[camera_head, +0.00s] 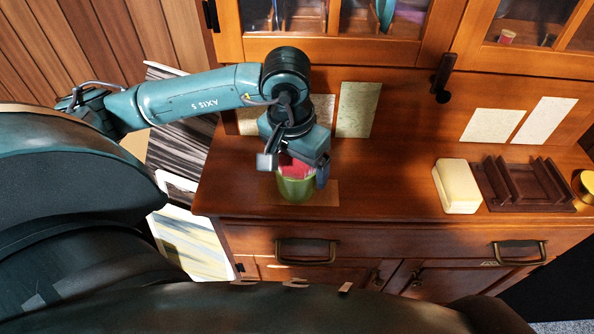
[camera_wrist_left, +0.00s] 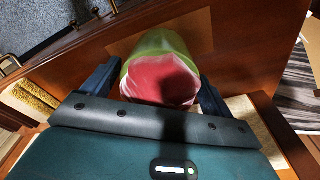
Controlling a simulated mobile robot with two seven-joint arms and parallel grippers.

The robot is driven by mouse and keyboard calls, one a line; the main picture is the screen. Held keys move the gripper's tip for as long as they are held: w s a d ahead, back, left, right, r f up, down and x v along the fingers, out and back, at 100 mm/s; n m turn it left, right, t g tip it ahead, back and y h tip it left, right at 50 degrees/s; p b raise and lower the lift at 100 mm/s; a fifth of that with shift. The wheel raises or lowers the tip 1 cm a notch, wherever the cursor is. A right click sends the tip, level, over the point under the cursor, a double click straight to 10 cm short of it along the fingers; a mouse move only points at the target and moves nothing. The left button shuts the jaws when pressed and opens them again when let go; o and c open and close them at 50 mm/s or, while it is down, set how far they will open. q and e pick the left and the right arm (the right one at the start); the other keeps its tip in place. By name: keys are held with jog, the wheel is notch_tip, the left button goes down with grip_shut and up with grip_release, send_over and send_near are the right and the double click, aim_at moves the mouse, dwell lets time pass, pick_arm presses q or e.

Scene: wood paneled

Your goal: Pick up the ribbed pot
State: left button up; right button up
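The ribbed pot (camera_head: 296,190) is a green pot with a red top, upright on the wooden cabinet's counter near its front edge. It also shows in the left wrist view (camera_wrist_left: 158,42), its red top facing the camera. My left gripper (camera_head: 294,170) is above and around the pot from behind. In the left wrist view, the gripper's fingers (camera_wrist_left: 160,85) are on either side of the pot, which sits between them. The fingers are spread wide; whether either touches the pot is hard to tell. My right gripper is not in view.
A cream block (camera_head: 456,186) and a dark wooden rack (camera_head: 527,184) stand to the right on the counter (camera_head: 385,190). A brass item (camera_head: 584,186) is at the far right. Paper sheets (camera_head: 358,109) are on the cabinet back. The counter between pot and block is clear.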

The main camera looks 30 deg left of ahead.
pick_arm(q)
jog(key=c, duration=0.9)
jog(key=shift+r, duration=0.1)
jog(key=shift+c, duration=0.2)
